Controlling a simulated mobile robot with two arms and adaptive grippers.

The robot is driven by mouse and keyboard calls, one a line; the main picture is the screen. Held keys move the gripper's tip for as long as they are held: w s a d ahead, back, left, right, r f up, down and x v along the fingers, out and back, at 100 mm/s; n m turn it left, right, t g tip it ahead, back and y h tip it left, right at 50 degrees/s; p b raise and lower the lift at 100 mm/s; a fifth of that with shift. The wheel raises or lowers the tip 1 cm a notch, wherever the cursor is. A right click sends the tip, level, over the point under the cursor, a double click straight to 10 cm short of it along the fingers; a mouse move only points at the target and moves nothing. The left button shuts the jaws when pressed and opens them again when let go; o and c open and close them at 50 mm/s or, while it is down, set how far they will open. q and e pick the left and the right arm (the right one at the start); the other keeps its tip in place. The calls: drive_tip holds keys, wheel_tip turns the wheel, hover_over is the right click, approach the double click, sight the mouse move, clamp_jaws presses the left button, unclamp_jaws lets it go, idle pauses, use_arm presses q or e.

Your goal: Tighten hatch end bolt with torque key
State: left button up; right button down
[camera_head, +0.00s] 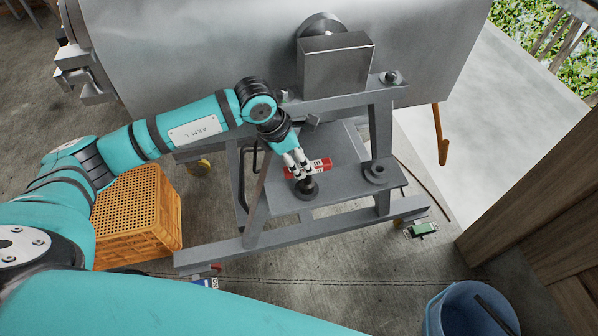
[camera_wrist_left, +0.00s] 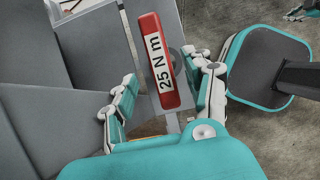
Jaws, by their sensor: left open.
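A red bar with a white label (camera_head: 321,165), apparently the torque key, is at the shelf of the grey stand. In the left wrist view the bar (camera_wrist_left: 162,62) reads "25 N m". My left gripper (camera_head: 298,163) is at the bar, its fingers open on either side of it; I cannot tell whether they touch it. A dark round fitting (camera_head: 307,190) sits on the shelf just below the bar. A similar fitting (camera_head: 376,172) is on the shelf's right, and a bolt-like piece (camera_head: 392,77) is on the top rail. I cannot tell which is the hatch end bolt.
A large metal drum (camera_head: 200,50) with a boxy housing (camera_head: 335,70) lies above the stand (camera_head: 340,215). An orange crate (camera_head: 130,215) stands left, a blue bucket (camera_head: 440,310) lower right. A small green item (camera_head: 423,229) lies near the stand's right foot. A wooden wall (camera_head: 540,200) is at right.

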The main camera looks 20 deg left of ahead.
sight(312, 181)
use_arm(q)
drive_tip(key=shift+d+f, duration=0.2)
drive_tip(key=shift+f, duration=0.15)
drive_tip(key=p+x, duration=0.1)
drive_tip(key=x, duration=0.4)
drive_tip(key=shift+w+d+f+p, duration=0.2)
drive_tip(key=shift+d+p, duration=0.15)
drive_tip(key=shift+w+d+f, duration=0.2)
drive_tip(key=shift+f, duration=0.45)
drive_tip(key=c, duration=1.1)
clamp_jaws()
drive_tip(key=shift+r, duration=0.15)
